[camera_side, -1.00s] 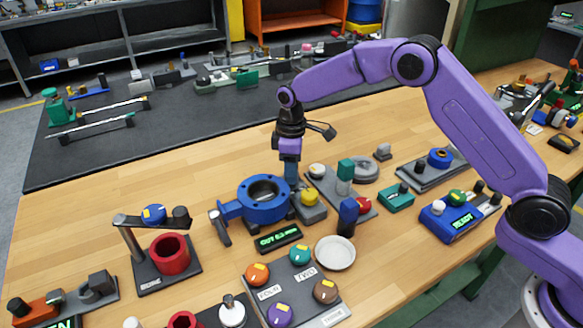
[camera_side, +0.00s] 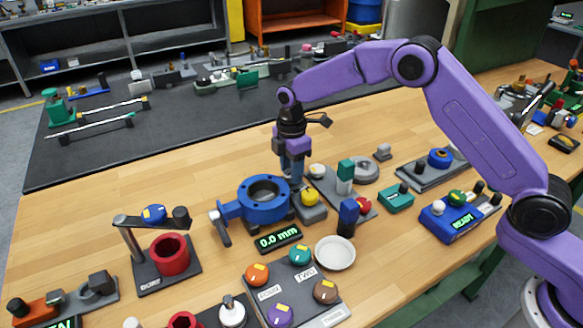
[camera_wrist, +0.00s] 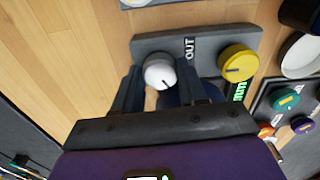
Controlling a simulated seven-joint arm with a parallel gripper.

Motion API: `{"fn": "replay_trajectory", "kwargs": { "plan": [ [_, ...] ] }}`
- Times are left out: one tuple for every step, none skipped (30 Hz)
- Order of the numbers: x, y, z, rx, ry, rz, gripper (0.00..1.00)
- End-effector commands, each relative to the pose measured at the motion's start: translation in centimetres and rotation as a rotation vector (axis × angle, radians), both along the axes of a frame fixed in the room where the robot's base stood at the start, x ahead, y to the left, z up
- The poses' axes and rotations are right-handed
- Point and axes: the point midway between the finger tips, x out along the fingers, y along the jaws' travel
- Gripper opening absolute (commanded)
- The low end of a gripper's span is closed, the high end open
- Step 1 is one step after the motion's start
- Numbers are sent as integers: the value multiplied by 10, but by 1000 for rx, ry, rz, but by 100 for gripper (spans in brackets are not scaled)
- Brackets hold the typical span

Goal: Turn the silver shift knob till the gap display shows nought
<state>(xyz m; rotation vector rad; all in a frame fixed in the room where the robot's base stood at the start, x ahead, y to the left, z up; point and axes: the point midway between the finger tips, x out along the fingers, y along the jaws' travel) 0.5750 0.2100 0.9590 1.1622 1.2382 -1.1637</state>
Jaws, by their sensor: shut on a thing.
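The silver shift knob (camera_wrist: 159,72) sits between the two fingers of my gripper (camera_wrist: 160,78) in the wrist view, with a dark pointer line on its face. My gripper (camera_side: 293,180) is shut on it and points down behind the blue round valve body (camera_side: 263,200) in the side view, where the fingers hide the knob. The gap display (camera_side: 278,239) reads "0.0 mm" in green. The knob stands on a grey base (camera_wrist: 212,38) with an "OUT" label, beside a yellow knob (camera_wrist: 238,62).
The yellow knob (camera_side: 309,197) stands close to the right of my fingers in the side view. A white dish (camera_side: 335,252) and a panel with coloured knobs (camera_side: 290,285) lie in front. Bare wood (camera_side: 150,180) is clear to the left.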

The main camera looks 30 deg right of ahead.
Motion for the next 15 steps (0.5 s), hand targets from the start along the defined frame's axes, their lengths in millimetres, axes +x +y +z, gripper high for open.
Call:
{"fn": "replay_trajectory", "kwargs": {
  "plan": [
    [1,1,2,3,-5,5,11],
    [1,1,2,3,-5,8,11],
    [1,1,2,3,-5,11,11],
    [1,1,2,3,-5,12,11],
    [1,1,2,3,-5,13,11],
    [1,1,2,3,-5,14,11],
    [1,1,2,3,-5,14,11],
    [1,1,2,3,-5,14,11],
    [1,1,2,3,-5,14,11],
    [1,1,2,3,-5,13,11],
    [1,1,2,3,-5,13,11],
    [1,1,2,3,-5,13,11],
    [1,1,2,3,-5,13,11],
    [1,1,2,3,-5,13,11],
    [1,1,2,3,-5,13,51]
  ]
}}
